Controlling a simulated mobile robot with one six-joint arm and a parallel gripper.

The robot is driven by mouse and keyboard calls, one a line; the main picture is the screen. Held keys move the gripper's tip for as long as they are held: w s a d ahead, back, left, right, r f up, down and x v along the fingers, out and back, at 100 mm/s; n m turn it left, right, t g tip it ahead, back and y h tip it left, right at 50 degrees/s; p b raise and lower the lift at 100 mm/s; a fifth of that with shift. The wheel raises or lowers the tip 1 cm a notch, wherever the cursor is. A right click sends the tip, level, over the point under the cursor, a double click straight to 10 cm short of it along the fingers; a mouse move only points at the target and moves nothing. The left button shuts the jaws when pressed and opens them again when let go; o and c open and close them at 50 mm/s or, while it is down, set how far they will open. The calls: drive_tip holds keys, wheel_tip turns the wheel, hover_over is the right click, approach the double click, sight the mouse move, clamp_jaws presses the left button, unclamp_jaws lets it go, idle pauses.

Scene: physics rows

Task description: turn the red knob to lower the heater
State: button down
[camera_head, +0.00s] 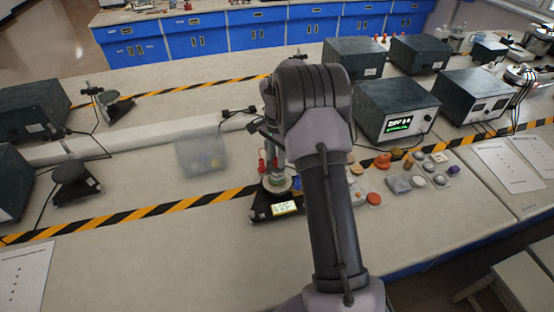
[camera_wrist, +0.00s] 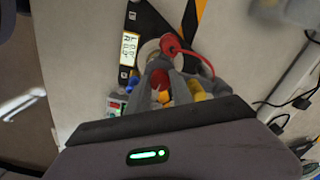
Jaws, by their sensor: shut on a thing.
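A black heater base with a lit display (camera_head: 285,208) stands on the bench beside my arm; its display also shows in the wrist view (camera_wrist: 130,44). A pale round part sits on it, with a red piece and a red lead (camera_wrist: 174,45) at its edge. My gripper (camera_wrist: 168,78) is down at this device, its grey fingers close together. The red knob (camera_wrist: 160,82) shows as a small red patch between the fingers, and they appear shut on it. Most of the knob is hidden by the fingers. In the head view my arm covers much of the gripper.
A clear plastic box (camera_head: 202,153) stands left of the heater. Several knobs and small parts (camera_head: 385,160) lie to the right. Dark instrument boxes (camera_head: 397,108) stand behind them, one with a lit green display. Striped tape (camera_head: 130,214) crosses the bench.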

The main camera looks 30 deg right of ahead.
drive_tip(key=m+b, duration=0.1)
drive_tip(key=m, duration=0.3)
drive_tip(key=shift+m, duration=0.3)
drive_tip(key=shift+w, duration=0.1)
idle(0.5)
drive_tip(key=c, duration=1.1)
unclamp_jaws()
wheel_tip(320, 180, up, 18)
drive_tip(key=p, duration=0.4)
drive_tip(key=shift+f, duration=0.25)
